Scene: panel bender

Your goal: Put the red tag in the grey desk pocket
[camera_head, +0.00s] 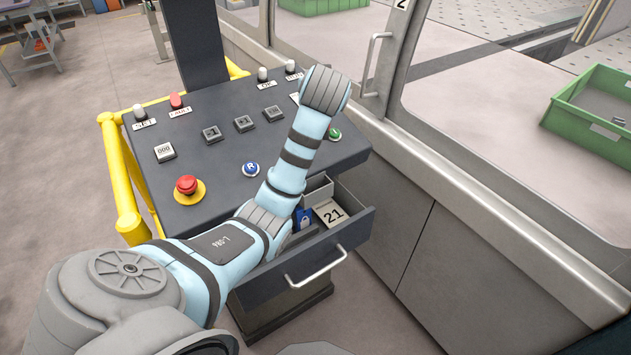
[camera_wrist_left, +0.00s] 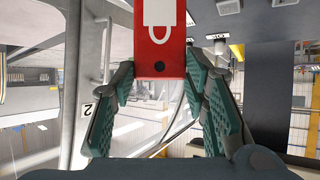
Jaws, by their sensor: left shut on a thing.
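The red tag (camera_wrist_left: 160,46), with a white padlock symbol and a dark hole, is between the fingers of my left gripper (camera_wrist_left: 158,74) in the left wrist view. The gripper is shut on it near its holed end; its far part is cut off by the frame. In the head view my left arm reaches over the control desk (camera_head: 225,140), and its gripper and the tag do not show. A light grey open-topped pocket (camera_head: 319,188) is in the pulled-out drawer under the desk, partly hidden by my arm. My right gripper is not in view.
The dark drawer (camera_head: 345,238) also holds a blue padlock tag (camera_head: 304,218) and a card marked 21 (camera_head: 333,214). A red emergency button (camera_head: 187,185) and other buttons sit on the desk. A yellow rail (camera_head: 120,170) is left; a machine frame with a door handle (camera_head: 372,62) is right.

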